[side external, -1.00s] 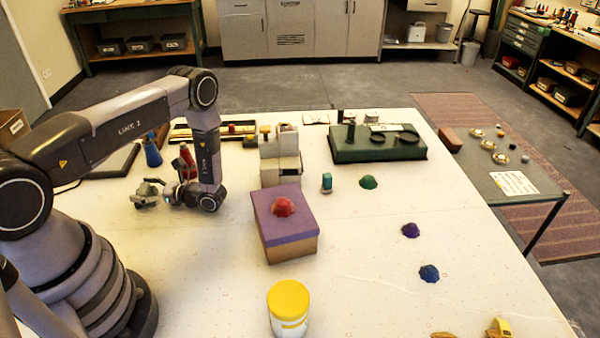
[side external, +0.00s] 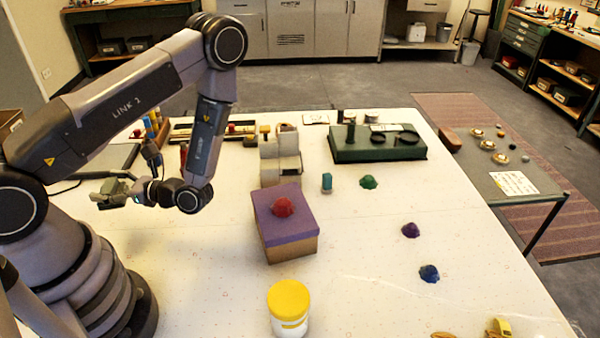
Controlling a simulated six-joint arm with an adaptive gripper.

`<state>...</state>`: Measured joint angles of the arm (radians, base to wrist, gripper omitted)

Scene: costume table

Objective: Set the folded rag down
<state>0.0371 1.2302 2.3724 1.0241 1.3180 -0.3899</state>
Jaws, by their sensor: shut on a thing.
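My gripper (side external: 112,190) is at the left of the white table, pointing left and held above the tabletop. It is shut on a small grey-green piece (side external: 108,201), which looks like the folded rag. The fingers and the piece are close in colour, so its folds and outline are hard to make out. No other rag-like cloth shows clearly on the table.
A box with a purple lid (side external: 300,225) bears a red lump (side external: 283,207). A yellow-lidded jar (side external: 289,305) stands in front. A dark green case (side external: 376,146) lies at the back. Green, purple and blue lumps dot the right side; much tabletop is bare.

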